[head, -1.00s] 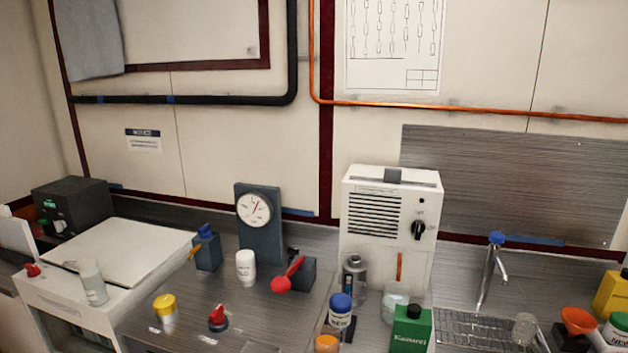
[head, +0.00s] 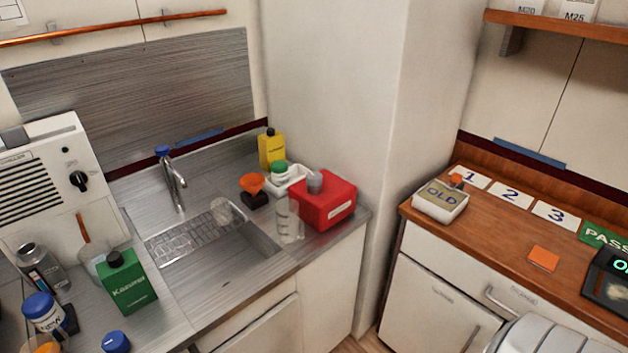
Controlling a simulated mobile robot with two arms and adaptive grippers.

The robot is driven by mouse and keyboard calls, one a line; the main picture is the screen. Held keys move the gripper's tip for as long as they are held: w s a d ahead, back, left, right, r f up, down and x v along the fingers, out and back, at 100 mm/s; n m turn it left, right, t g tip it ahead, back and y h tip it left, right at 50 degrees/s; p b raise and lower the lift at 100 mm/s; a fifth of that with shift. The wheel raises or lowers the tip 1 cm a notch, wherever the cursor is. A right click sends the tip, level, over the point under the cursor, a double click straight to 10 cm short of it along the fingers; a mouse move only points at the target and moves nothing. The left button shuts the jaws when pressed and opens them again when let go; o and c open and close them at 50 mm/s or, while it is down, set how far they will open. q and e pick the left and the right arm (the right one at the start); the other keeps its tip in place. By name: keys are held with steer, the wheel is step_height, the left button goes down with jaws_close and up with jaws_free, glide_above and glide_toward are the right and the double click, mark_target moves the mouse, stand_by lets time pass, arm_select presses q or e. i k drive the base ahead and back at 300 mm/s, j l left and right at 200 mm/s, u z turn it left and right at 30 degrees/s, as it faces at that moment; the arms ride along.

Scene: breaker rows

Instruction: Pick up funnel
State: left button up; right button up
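The orange funnel (head: 252,184) sits in a small dark holder (head: 257,200) on the steel counter, behind the right part of the sink. It is beside a white tray (head: 290,182) that holds a green-capped container (head: 279,172). No gripper is on it or near it.
A red box (head: 325,203) and a clear cylinder (head: 289,222) stand in front and right of the funnel. A yellow bottle (head: 271,149) stands behind it. The sink (head: 225,265), tap (head: 170,182) and green box (head: 127,283) are to the left. A wooden counter (head: 500,236) is at right.

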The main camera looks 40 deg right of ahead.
mark_target(253, 183)
steer(key=z, duration=0.8)
